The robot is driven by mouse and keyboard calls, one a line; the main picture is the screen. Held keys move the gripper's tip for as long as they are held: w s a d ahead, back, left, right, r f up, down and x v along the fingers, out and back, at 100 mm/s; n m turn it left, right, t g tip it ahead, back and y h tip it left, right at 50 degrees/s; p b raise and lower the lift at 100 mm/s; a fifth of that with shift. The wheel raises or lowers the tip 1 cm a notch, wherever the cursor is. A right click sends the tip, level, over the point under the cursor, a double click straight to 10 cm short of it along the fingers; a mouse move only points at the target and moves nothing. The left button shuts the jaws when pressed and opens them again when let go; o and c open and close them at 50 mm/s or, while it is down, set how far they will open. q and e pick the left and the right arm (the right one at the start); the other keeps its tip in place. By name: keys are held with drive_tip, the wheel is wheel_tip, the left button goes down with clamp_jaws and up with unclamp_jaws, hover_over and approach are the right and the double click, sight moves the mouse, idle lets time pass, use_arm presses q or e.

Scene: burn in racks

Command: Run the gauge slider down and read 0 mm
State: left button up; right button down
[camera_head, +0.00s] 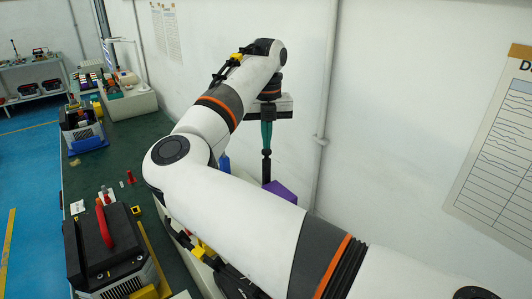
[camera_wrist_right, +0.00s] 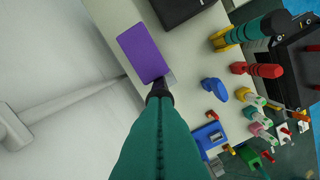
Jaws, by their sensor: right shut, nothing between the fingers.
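My right gripper (camera_head: 266,172) points down at the bench's wall side, its teal fingers shut with nothing between them. In the right wrist view its dark fingertips (camera_wrist_right: 159,88) are at the lower edge of a purple block (camera_wrist_right: 143,52). The block also shows in the head view (camera_head: 287,191), partly hidden behind my arm. A small grey piece (camera_wrist_right: 170,77) shows beside the fingertips; I cannot tell whether they touch it. I cannot make out a gauge slider or a scale reading. My left gripper is not in view.
A black box (camera_wrist_right: 182,8) lies beside the purple block. A blue knob-like part (camera_wrist_right: 213,90), a red-handled tool (camera_wrist_right: 257,70) and several coloured parts stand to the right. A case with a red handle (camera_head: 105,226) stands on the green bench. The white wall is close behind my gripper.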

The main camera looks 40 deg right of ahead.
sight(267, 159)
drive_tip(key=shift+f+b, duration=2.75)
drive_tip(key=shift+f, duration=0.65)
drive_tip(key=shift+r, duration=0.1)
drive_tip(key=shift+r+p, duration=2.9)
drive_tip(key=shift+r, duration=2.1)
